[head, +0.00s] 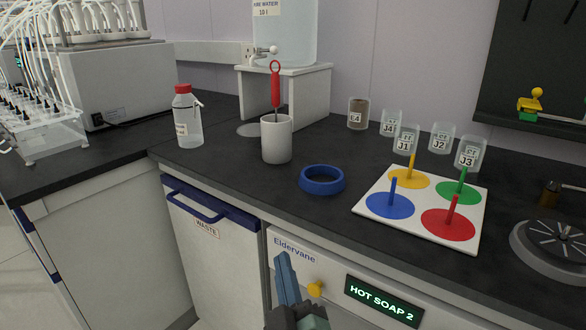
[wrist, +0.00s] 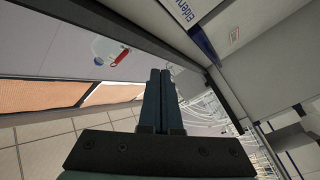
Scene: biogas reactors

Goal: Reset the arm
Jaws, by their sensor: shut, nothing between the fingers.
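My gripper (head: 287,278) shows at the bottom of the head view, low in front of the counter and the panel marked "HOT SOAP 2". Its blue-grey fingers are together with nothing between them. In the wrist view my gripper (wrist: 160,78) also shows shut and empty, and it touches nothing that I can see. The rest of the arm is out of the head view.
The black counter (head: 240,185) holds a white cup (head: 277,140) with a red-handled tool, a blue ring (head: 322,180), a red-capped bottle (head: 187,120), a peg board (head: 370,208) and several jars. The waste drawer's blue handle (head: 195,205) juts forward.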

